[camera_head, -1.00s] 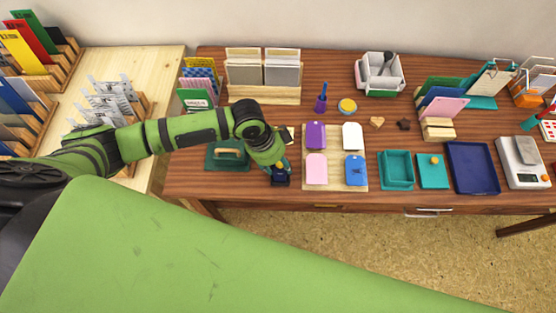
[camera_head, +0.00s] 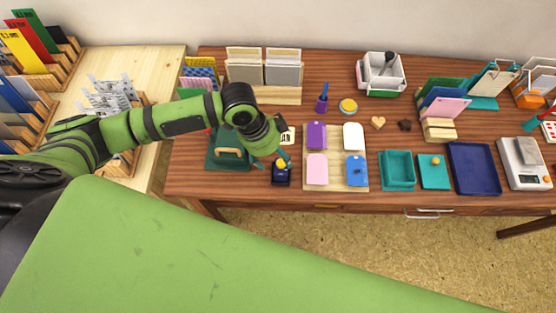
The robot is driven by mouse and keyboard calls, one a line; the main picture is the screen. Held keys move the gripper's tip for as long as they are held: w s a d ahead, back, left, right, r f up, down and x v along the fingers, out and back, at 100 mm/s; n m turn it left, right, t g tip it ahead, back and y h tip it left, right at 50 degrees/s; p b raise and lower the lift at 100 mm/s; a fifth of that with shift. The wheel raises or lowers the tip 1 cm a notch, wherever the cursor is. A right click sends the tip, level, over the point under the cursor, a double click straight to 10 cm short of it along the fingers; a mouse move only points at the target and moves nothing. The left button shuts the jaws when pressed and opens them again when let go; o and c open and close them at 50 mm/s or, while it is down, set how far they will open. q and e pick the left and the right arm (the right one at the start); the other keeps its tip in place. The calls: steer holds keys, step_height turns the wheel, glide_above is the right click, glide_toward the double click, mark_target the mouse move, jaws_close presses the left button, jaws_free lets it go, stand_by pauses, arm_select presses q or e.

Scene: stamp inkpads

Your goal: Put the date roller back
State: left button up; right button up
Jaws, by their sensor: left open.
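A small dark blue piece (camera_head: 281,178) with a yellow top stands at the front of the brown table, left of the inkpads. It looks like the date roller in its holder, but it is too small to tell the two parts apart. My left gripper (camera_head: 284,161) is open just above and behind it, close to the yellow top. I cannot tell whether the fingers touch it. My right gripper is not in view.
A wooden board (camera_head: 336,186) with purple, white, pink and blue inkpads lies close on the right.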

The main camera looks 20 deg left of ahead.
arm_select(q)
steer(key=v, duration=0.7)
steer(key=shift+r, duration=0.25)
steer(key=shift+a, duration=0.1)
stand_by(1.3)
